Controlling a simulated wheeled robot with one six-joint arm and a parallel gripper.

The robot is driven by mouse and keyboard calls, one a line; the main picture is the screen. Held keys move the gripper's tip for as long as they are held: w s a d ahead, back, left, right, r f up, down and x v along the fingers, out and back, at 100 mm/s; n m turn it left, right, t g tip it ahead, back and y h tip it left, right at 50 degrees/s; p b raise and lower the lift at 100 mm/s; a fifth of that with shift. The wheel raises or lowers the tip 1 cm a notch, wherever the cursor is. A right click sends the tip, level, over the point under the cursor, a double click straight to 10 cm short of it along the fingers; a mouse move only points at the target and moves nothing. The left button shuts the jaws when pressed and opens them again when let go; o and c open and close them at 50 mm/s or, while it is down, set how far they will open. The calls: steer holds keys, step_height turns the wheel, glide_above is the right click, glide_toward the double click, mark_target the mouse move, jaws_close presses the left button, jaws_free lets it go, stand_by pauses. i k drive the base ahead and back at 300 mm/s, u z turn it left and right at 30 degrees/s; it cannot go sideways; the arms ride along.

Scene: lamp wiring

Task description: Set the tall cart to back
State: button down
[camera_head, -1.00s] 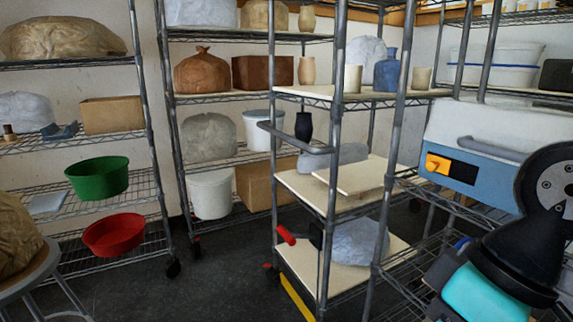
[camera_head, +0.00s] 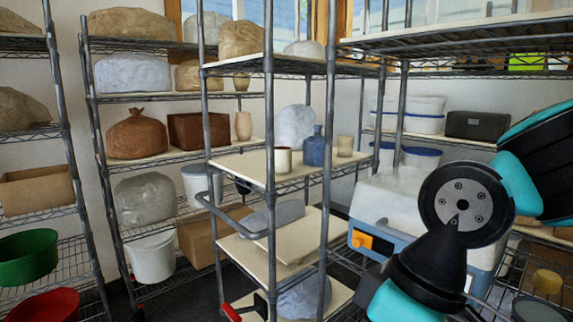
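The tall cart (camera_head: 270,130) stands in the middle of the head view. It has grey metal posts, pale board shelves and a grey push handle (camera_head: 222,212) on its left side. Its middle shelf (camera_head: 240,166) holds a cream cup (camera_head: 283,161), a blue bottle (camera_head: 314,150) and another cup. Covered bundles lie on its top and lower shelves. A red lever (camera_head: 231,312) shows near its foot; its wheels are out of frame. My black and teal arm is at the right, in front of the racks. My gripper is not in view.
A wire rack (camera_head: 95,140) with sacks and boxes stands behind the cart to the left. A green bowl (camera_head: 28,257) and a red bowl (camera_head: 44,306) sit at the far left. A blue-white machine (camera_head: 390,215) stands right of the cart, close to my arm. Little floor shows.

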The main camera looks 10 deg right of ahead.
mark_target(288, 294)
steer(key=u, duration=0.55)
steer(key=i, duration=1.95)
